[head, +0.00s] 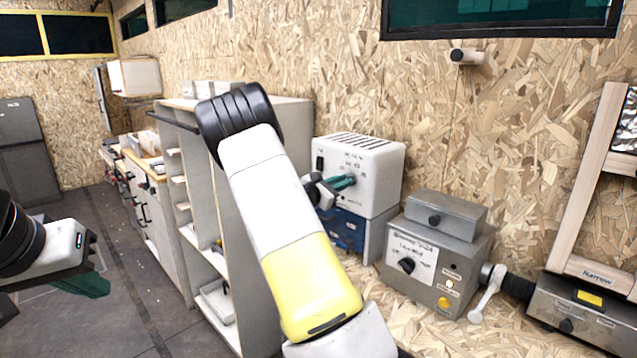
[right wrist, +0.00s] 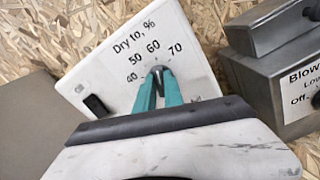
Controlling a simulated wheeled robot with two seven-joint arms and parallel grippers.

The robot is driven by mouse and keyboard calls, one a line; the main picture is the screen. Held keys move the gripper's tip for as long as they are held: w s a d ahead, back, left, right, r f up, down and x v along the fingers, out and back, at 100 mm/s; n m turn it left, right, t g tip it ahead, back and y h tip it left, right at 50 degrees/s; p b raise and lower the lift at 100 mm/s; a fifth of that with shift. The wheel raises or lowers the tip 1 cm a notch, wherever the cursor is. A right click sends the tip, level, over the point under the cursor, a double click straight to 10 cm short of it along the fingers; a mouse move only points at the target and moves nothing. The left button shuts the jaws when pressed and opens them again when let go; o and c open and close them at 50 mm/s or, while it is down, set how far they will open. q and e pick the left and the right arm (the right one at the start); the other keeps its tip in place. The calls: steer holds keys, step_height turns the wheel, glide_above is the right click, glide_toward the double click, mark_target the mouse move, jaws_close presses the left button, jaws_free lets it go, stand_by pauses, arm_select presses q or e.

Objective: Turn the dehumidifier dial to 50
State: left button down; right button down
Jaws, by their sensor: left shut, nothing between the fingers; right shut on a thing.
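The dehumidifier (head: 365,172) is a white box with a slotted top, standing on a blue box against the wall. Its tilted white front shows in the right wrist view (right wrist: 95,62), printed "Dry to, %" with 40, 50, 60 and 70. The small dark dial (right wrist: 159,75) sits below these numbers, between the teal fingertips of my right gripper (right wrist: 161,82), which is shut on it. I cannot tell exactly which number the dial points at. In the head view my right gripper (head: 340,183) reaches the front from the left. My left gripper (head: 92,286) is shut and empty at far left.
A grey blower box (head: 465,268) stands right of the dehumidifier, with another grey device (head: 590,310) farther right. A grey shelf unit (head: 297,112) stands to its left, partly behind my right arm. The floor (head: 135,260) at left is open.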

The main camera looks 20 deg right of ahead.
steer(key=shift+w+a+n, duration=0.1)
steer(key=shift+w+n, duration=0.05)
steer(key=shift+n, duration=3.65)
steer(key=c, duration=1.4)
jaws_free()
steer(key=shift+c, duration=0.2)
steer(key=v, duration=0.7)
steer(key=shift+a, duration=0.4)
